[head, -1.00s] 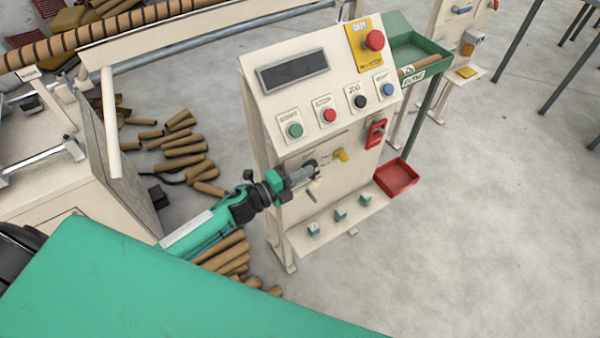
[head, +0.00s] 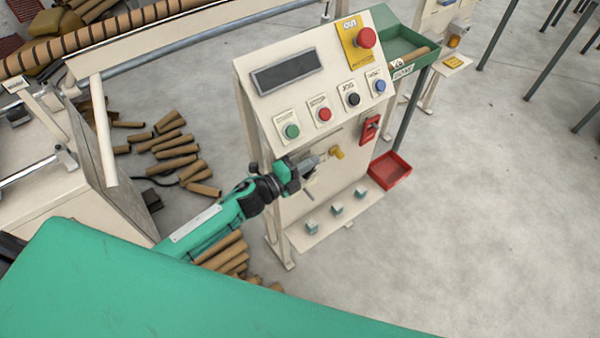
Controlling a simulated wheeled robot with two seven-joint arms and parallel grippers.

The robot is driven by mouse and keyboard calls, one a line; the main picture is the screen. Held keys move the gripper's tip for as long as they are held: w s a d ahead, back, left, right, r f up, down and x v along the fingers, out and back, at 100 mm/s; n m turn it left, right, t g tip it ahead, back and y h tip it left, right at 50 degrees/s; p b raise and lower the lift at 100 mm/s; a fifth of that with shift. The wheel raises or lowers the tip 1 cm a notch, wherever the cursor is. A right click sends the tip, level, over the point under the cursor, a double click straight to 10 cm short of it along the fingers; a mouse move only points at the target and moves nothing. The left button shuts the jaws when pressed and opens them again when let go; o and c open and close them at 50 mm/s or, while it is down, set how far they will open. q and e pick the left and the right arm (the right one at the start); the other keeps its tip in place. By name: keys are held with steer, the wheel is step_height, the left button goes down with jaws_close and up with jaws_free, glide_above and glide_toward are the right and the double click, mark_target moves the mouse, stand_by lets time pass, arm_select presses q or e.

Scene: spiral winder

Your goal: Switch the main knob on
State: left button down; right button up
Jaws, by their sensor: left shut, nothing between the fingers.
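The beige control cabinet (head: 343,114) stands in the middle of the head view. A small yellow knob (head: 337,153) sits on its lower front. A red switch (head: 371,129) is to the right of that knob; no label that reads as "main" is legible on either. My left gripper (head: 317,161) is shut and empty in front of the cabinet, just left of the yellow knob. Its tip looks close to the knob, but I cannot tell whether they touch. The gripper hides part of the panel behind it. My right gripper is not in view.
Above are green (head: 291,131), red (head: 324,114), black (head: 353,99) and blue (head: 380,86) buttons and a large red stop button (head: 365,38). A red tray (head: 390,171) and a low shelf (head: 322,227) stick out below. Cardboard tubes (head: 174,150) lie left.

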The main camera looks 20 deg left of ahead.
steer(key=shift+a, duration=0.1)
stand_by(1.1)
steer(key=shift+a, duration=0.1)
